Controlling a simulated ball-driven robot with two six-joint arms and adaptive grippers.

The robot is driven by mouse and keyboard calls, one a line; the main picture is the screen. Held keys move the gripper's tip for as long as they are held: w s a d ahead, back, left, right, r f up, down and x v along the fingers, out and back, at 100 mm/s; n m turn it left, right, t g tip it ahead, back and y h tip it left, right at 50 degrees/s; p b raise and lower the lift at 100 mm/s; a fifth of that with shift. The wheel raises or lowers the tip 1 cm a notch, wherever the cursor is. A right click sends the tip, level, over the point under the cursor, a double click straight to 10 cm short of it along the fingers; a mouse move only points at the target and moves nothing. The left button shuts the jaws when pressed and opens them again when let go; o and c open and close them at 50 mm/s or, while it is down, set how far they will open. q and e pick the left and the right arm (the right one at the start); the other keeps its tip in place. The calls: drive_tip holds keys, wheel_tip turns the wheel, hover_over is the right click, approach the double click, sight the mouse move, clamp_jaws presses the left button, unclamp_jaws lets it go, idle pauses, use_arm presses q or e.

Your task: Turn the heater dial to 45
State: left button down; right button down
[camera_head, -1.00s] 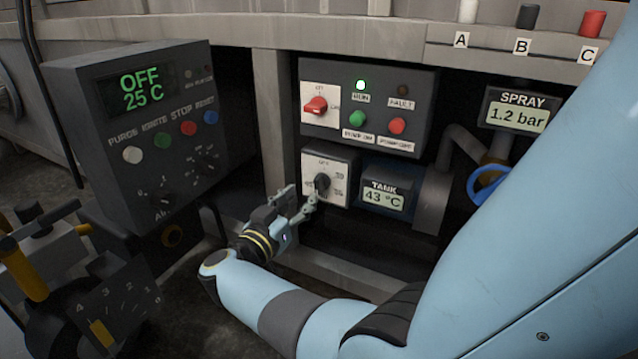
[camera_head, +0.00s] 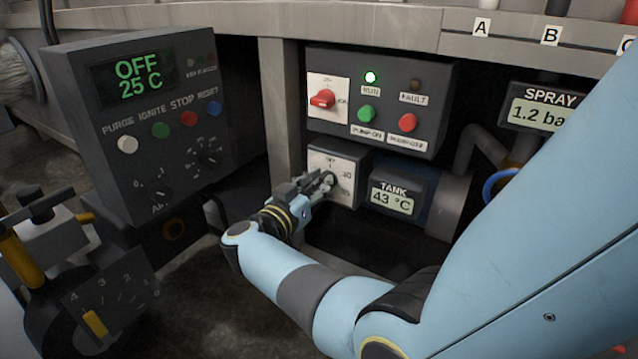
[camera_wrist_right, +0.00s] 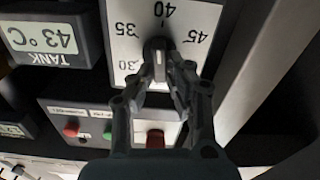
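The heater dial is a black knob (camera_wrist_right: 157,48) on a white plate (camera_wrist_right: 124,36) marked 30, 35, 40 and 45, close up in the right wrist view. A pale line on the knob runs roughly up and down the picture, towards the 40 side. My right gripper (camera_wrist_right: 164,78) has its fingertips at the knob, one on each side. I cannot tell whether they press on it. In the head view my right gripper (camera_head: 326,186) reaches the dial plate (camera_head: 346,164) and hides part of the knob. My left gripper is not clearly in view.
The tank display (camera_head: 394,196) beside the dial reads 43 °C. The pump panel (camera_head: 432,88) above has a red switch (camera_head: 322,99) and green and red buttons. A burner panel (camera_head: 80,70) at left reads OFF, 25 C. A pipe (camera_head: 455,190) stands right of the tank display.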

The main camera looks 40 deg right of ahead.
drive_tip(key=shift+m, duration=0.4)
use_arm(q)
drive_tip(key=w+r+t+b, duration=0.1)
drive_tip(key=w+r+t, duration=0.2)
drive_tip(key=w+r, duration=0.3)
drive_tip(key=shift+d+r+m+t+h, duration=0.3)
drive_tip(key=shift+d+r+t+h, duration=0.1)
drive_tip(key=shift+r, duration=0.2)
use_arm(e)
drive_tip(key=shift+s+d+f+m, duration=0.1)
drive_tip(key=shift+s+f+m, duration=0.1)
drive_tip(key=shift+m, duration=1.95)
drive_tip(key=shift+s+f+m, duration=0.1)
drive_tip(key=shift+s+m, duration=0.1)
drive_tip(key=shift+m, duration=2)
drive_tip(key=shift+s+d+f+m, duration=0.1)
drive_tip(key=shift+s+m, duration=0.1)
drive_tip(key=shift+m, duration=1.95)
drive_tip(key=c, duration=1.3)
unclamp_jaws()
use_arm(q)
drive_tip(key=shift+a+f, duration=0.1)
